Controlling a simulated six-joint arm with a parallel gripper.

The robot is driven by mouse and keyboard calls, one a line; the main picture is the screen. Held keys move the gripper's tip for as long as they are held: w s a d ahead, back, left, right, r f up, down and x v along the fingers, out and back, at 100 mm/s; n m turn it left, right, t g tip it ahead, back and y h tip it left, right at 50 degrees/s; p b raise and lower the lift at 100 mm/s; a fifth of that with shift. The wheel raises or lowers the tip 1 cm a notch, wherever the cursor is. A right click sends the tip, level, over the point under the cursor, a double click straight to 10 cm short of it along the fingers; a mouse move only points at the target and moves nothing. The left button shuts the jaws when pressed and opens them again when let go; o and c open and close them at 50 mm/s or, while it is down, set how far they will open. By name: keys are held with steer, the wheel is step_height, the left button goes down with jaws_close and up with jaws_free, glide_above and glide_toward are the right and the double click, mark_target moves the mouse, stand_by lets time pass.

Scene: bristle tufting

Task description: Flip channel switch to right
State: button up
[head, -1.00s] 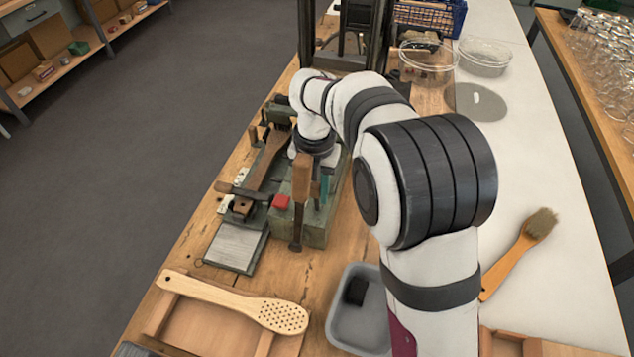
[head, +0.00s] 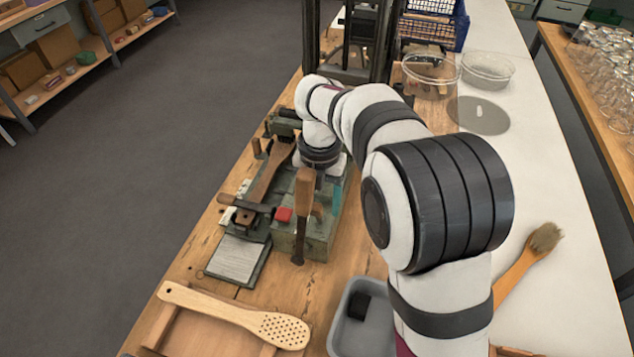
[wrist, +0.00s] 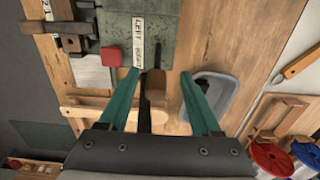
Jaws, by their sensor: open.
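The green machine block (head: 318,238) stands on the wooden bench. A white label reading LEFT and RIGHT (wrist: 138,40) lies on its green top in the wrist view. An upright wooden-handled lever with a dark lower end (head: 304,198) stands at the block's front in the head view; it looks like the channel switch. In the wrist view a brown and dark handle (wrist: 154,88) shows between the teal fingers of my gripper (wrist: 160,74). The fingers are apart, and I cannot tell whether either touches it. In the head view my arm hides most of the gripper.
A red button (head: 283,214) sits left of the lever on the block. A wooden paddle with holes (head: 240,317) and a grey bin (head: 350,330) are at the front. A long wooden-handled tool (head: 268,178) lies along the left fixture. A brush (head: 525,258) lies at right.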

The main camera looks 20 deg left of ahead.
steer(key=r, duration=0.5)
steer(key=s+r, duration=0.1)
steer(key=r, duration=0.1)
steer(key=shift+a+r, duration=0.3)
steer(key=shift+r, duration=0.65)
steer(key=shift+d, duration=0.1)
steer(key=shift+w, duration=0.1)
